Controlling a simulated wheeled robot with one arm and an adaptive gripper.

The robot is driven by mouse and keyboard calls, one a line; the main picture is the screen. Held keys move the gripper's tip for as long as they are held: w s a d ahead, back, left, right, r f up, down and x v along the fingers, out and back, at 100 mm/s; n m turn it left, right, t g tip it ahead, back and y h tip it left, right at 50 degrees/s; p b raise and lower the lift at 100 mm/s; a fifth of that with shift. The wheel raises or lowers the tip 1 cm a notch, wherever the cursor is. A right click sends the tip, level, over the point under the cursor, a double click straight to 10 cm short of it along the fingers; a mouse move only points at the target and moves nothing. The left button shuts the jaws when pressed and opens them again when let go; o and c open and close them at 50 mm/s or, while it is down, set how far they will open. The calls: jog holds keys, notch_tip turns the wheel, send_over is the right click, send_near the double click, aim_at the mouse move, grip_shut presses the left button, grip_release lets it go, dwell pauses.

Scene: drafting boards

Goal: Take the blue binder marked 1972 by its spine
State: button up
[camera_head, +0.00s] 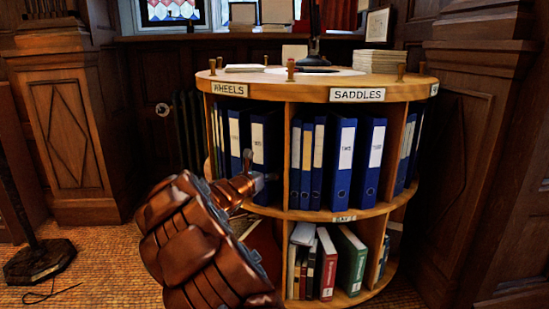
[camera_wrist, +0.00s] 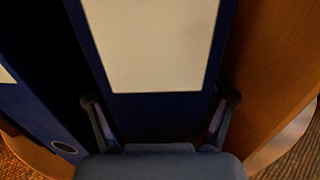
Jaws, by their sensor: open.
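A blue binder (camera_head: 259,136) with a white spine label stands upright at the right end of the WHEELS compartment, beside a wooden divider. My gripper (camera_head: 266,179) is at the lower part of its spine. In the wrist view, my gripper (camera_wrist: 161,97) is open, with one finger on each side of a blue spine (camera_wrist: 155,50) with a pale label. I cannot tell whether the fingers touch it. No writing on this label is readable, so I cannot tell which binder is marked 1972.
More blue binders (camera_head: 342,160) stand in the SADDLES compartment of the round wooden shelf (camera_head: 300,88). A neighbouring binder (camera_wrist: 38,115) is left of the spine in the wrist view, with the divider (camera_wrist: 268,70) close on the right. Books (camera_head: 350,262) fill the lower tier.

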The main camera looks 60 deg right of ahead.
grip_shut()
dwell(0.8)
